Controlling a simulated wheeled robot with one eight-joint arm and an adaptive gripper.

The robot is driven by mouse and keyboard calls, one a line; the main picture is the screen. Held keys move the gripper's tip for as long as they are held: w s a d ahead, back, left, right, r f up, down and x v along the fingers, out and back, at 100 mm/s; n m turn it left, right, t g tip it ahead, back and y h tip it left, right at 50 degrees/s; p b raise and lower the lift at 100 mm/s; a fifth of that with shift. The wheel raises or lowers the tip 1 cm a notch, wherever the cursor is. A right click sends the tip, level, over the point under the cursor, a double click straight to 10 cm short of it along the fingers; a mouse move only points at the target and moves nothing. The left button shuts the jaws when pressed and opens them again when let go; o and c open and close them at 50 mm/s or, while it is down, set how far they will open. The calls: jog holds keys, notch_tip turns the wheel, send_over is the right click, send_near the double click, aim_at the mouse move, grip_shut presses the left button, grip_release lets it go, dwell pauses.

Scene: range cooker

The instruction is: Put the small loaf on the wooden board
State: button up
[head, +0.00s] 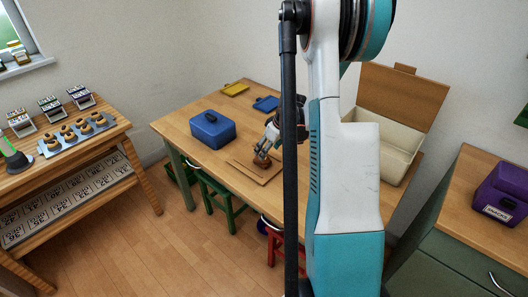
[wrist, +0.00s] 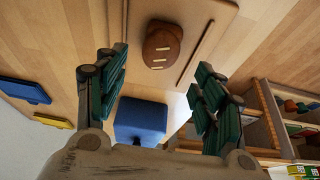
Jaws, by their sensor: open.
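The small loaf (head: 262,161), brown and rounded, rests on the wooden board (head: 248,172) near the front of the table. In the wrist view the loaf (wrist: 163,46), with pale score marks on top, lies on the bare board (wrist: 203,14), inside its edges. My gripper (head: 267,148) is just above the loaf in the head view. In the wrist view my gripper (wrist: 160,72) has its two dark green fingers spread wide, with nothing between them. The loaf shows beyond the fingertips and looks clear of them. My arm hides part of the table to the right.
A blue box (head: 212,130) stands left of the board. Yellow (head: 235,88) and blue (head: 266,103) flat items lie at the back. An open box (head: 398,150) stands on the right. Green (head: 222,200) and red stools (head: 276,243) are at the table's front.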

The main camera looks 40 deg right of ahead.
jog(key=p+v, duration=0.1)
jog(key=v, duration=0.4)
